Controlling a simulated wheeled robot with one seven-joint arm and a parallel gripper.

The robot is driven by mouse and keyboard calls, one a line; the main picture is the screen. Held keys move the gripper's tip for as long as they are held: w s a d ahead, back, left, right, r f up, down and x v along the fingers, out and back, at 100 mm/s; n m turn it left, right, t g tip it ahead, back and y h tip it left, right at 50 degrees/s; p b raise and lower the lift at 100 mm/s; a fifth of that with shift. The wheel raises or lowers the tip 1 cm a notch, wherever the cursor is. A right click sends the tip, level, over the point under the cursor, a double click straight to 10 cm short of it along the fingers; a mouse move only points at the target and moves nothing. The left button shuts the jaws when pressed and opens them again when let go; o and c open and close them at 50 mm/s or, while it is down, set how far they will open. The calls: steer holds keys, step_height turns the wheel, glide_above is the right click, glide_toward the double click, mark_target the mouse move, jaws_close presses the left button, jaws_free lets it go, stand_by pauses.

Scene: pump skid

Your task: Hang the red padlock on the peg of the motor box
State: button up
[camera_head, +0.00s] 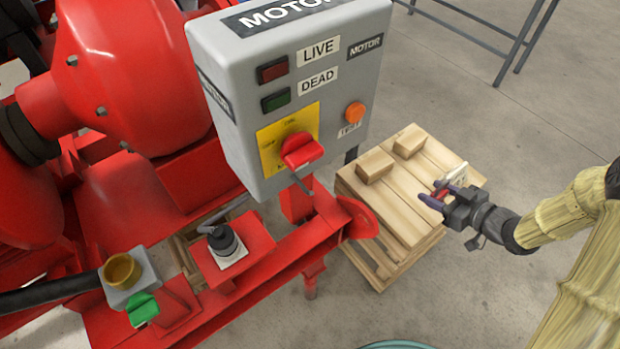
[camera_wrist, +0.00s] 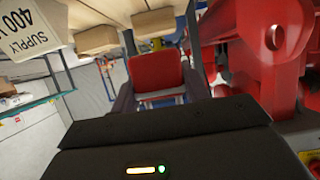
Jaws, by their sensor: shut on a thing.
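The grey motor box (camera_head: 226,60) stands upright on the red skid, its front facing me. A red rotary switch handle (camera_head: 301,151) sits on a yellow plate. A thin grey peg (camera_head: 301,184) sticks out just below the handle. My gripper (camera_head: 443,191) is to the right of the box, over the wooden pallet stand, well apart from the peg. It is shut on the red padlock (camera_head: 439,192). In the wrist view the padlock (camera_wrist: 157,74) sits between both fingers. Its shackle is hard to make out.
The wooden stand (camera_head: 420,205) with two small wooden blocks (camera_head: 375,165) is below my gripper. The box's orange button (camera_head: 355,112) faces the gap between box and gripper. A red skid rail (camera_head: 290,255) runs below the box. Open floor lies right of the stand.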

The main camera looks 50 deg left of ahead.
steer(key=shift+w+d+f+m+t, duration=0.25)
steer(key=shift+w+d+m+t, duration=0.05)
steer(key=shift+w, duration=0.15)
steer(key=w+d+f+m+t+h, duration=0.4)
steer(key=w+d+f+m+t, duration=0.15)
steer(key=d, duration=0.35)
steer(key=w+d+f+m+t+h, duration=0.4)
steer(key=w+d+m+t, duration=0.15)
steer(key=d, duration=0.35)
steer(key=d+f+m+h, duration=0.1)
steer(key=d+m+h, duration=0.1)
steer(key=d, duration=0.3)
steer(key=s+d+f+m+h, duration=0.1)
steer(key=d+f+m+h, duration=0.1)
steer(key=d, duration=0.4)
steer(key=shift+s+d+f+m+t+h, duration=0.3)
steer(key=shift+m+t+h, duration=0.1)
steer(key=shift+m+h, duration=0.35)
